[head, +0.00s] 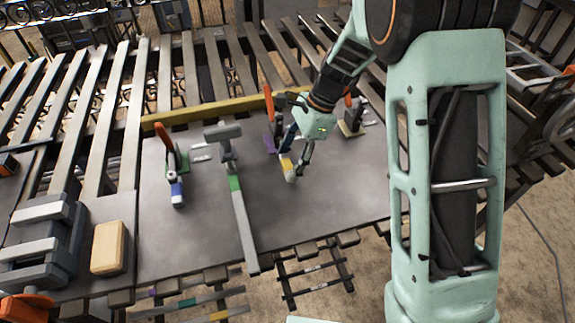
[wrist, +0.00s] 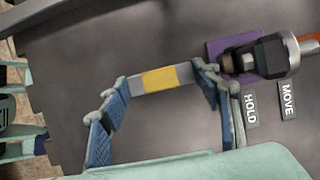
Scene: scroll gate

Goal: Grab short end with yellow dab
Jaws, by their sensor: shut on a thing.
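The short grey bar with a yellow dab (head: 287,166) lies over the dark metal plate (head: 330,198), right of the middle post. It also shows in the wrist view (wrist: 160,78), with the yellow band at its middle and grey at both sides. My gripper (head: 294,164) reaches down from the upper right and is shut on this bar. In the wrist view its two blue-padded fingers (wrist: 164,88) stand at the bar's two sides. Whether the bar touches the plate is unclear.
A red-handled clamp (head: 271,106) stands close behind my gripper, by a purple patch (wrist: 225,47). A longer bar with a green dab (head: 240,220) lies left of it. Another orange-handled clamp (head: 168,146) and a tan block (head: 108,247) are further left. The plate's front right is clear.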

